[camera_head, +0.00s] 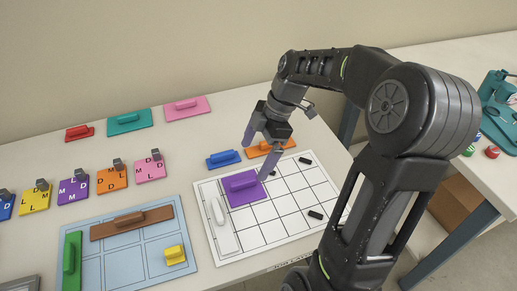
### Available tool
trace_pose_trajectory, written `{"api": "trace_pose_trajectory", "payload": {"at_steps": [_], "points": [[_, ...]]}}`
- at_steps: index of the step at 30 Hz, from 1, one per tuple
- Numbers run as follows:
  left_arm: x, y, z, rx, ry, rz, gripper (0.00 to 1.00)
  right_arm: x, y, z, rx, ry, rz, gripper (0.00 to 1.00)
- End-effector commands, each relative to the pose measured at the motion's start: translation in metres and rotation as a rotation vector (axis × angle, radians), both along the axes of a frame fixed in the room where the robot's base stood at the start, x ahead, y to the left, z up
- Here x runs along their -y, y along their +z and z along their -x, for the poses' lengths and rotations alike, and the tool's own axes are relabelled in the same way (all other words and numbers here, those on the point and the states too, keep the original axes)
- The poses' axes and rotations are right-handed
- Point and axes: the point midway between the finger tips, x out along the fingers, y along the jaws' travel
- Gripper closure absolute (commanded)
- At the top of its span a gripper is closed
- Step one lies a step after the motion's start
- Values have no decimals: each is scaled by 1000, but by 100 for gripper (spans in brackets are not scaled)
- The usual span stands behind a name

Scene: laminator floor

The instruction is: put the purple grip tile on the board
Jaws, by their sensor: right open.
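The purple grip tile (241,195) lies flat at the upper left of the white gridded board (262,236), its raised grip on top. My right gripper (257,158) is open and empty, with its fingers pointing down just behind and above the tile. One fingertip appears close to the tile's back right edge; I cannot tell whether it touches. My left gripper is not in view.
A white grip tile (221,228) and several small black pieces lie on the gridded board. A light-blue board (125,267) holds brown, green and yellow tiles. Blue (223,159) and orange (270,149) tiles lie behind.

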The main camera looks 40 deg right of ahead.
Motion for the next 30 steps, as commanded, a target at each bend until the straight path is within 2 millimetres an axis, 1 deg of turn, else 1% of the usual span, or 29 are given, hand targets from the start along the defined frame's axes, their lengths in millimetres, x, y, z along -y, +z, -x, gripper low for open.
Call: {"api": "trace_pose_trajectory", "payload": {"at_steps": [1,3,7,30], "points": [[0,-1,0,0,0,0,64,3,6,0,2,-1,1,0],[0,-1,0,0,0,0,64,5,12,2,0,0,0,0],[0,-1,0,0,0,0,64,7,17,3,-1,0,0,0],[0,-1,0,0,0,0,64,6,17,3,-1,0,0,0]]}}
